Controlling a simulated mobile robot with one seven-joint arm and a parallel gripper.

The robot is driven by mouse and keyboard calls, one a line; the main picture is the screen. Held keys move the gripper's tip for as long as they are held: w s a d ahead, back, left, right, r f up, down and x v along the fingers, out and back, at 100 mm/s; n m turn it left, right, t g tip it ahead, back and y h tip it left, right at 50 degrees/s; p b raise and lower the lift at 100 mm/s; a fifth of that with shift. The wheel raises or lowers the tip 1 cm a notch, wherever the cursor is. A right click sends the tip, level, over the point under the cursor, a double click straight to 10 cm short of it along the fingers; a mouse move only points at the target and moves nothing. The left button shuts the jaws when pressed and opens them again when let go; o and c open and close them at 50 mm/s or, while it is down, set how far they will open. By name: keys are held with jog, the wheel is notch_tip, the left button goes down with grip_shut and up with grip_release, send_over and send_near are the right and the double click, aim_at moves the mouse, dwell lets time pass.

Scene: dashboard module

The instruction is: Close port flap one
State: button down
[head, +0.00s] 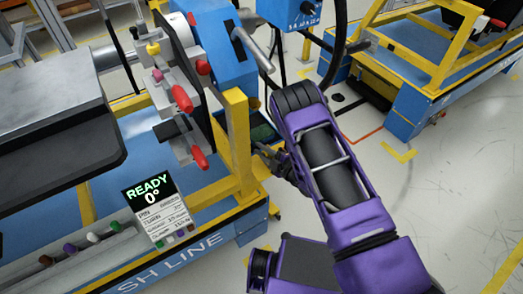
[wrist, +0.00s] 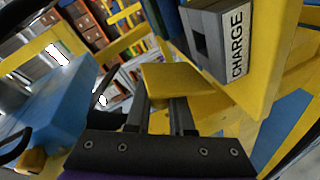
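In the wrist view a grey port box (wrist: 221,40) labelled CHARGE, with a dark square opening, is fixed to a yellow post (wrist: 262,70). A flat yellow plate (wrist: 180,82), which looks like a port flap, sticks out below and left of it. No number shows on it, so I cannot tell for certain that it is flap one. My gripper (wrist: 160,103) has its two dark fingers apart, with the tips at the plate's near side. I cannot tell whether they touch it. In the head view my gripper (head: 266,152) is beside the yellow post, partly hidden by my arm.
In the head view a workbench holds a READY 0° sign (head: 152,205) and a fixture with red-handled clamps (head: 182,98). A blue box with a cable (head: 290,14) is above my arm. Another blue-yellow bench (head: 415,90) stands back right. Open floor (head: 440,190) is at right.

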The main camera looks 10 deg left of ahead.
jog(key=shift+d, duration=0.1)
dwell(0.4)
jog(key=m, duration=0.2)
jog(key=w+d+m+y, duration=0.1)
jog(key=m, duration=0.1)
jog(key=shift+w+d+f, duration=0.15)
jog(key=shift+w, duration=0.05)
jog(key=m, duration=0.1)
jog(key=m+y, duration=0.1)
jog(key=m, duration=0.1)
jog(key=shift+w+d+f, duration=0.35)
jog(key=shift+w+d, duration=0.05)
jog(key=shift+w+d+f+m+y, duration=0.15)
jog(key=shift+f+m+y, duration=0.15)
jog(key=shift+m, duration=0.65)
jog(key=shift+w+d+f+m+y, duration=0.1)
jog(key=shift+w+f+m+y, duration=0.15)
jog(key=shift+m, duration=0.7)
jog(key=shift+s, duration=0.1)
jog(key=c, duration=0.8)
grip_release()
